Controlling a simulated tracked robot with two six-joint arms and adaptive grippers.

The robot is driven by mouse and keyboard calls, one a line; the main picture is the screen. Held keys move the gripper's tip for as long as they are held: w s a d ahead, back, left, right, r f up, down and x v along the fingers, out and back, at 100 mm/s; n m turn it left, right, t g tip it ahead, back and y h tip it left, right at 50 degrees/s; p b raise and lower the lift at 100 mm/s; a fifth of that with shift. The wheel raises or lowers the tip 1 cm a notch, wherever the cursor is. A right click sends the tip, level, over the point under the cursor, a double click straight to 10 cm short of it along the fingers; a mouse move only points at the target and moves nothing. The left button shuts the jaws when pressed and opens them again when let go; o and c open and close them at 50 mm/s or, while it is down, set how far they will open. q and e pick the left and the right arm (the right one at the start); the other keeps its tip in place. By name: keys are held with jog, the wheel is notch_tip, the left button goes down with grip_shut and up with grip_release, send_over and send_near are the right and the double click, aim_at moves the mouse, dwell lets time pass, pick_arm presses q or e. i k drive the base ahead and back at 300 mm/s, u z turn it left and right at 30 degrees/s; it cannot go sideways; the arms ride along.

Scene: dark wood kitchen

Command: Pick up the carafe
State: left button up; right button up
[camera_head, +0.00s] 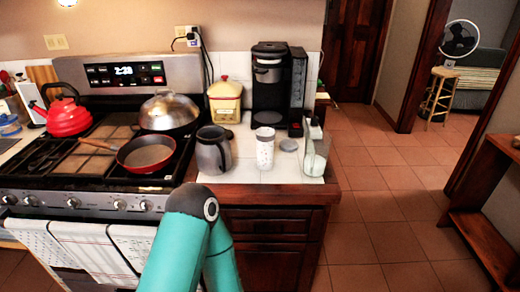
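A dark grey jug with a handle (213,151), which looks like the carafe, stands upright on the white tiled counter (250,172), just right of the stove. A clear glass vessel with pale contents (315,158) stands near the counter's right end; I cannot tell for sure which of the two is called the carafe. Nothing holds either one. My teal arm links rise from the bottom middle to a joint below the grey jug. Neither gripper shows in the head view.
A white speckled canister (265,149) and a small grey lid (289,145) sit right of the jug. Behind are a yellow pot (225,104) and a black coffee maker (273,90). The stove (90,165) holds a red pan (147,154). Open floor (385,200) lies right.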

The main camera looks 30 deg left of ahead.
aim_at(213, 148)
jog(key=u, duration=0.35)
jog(key=i, duration=0.2)
jog(key=z, duration=2.25)
jog(key=k, duration=2.05)
jog(key=u, duration=1.3)
jog(key=i, duration=1.15)
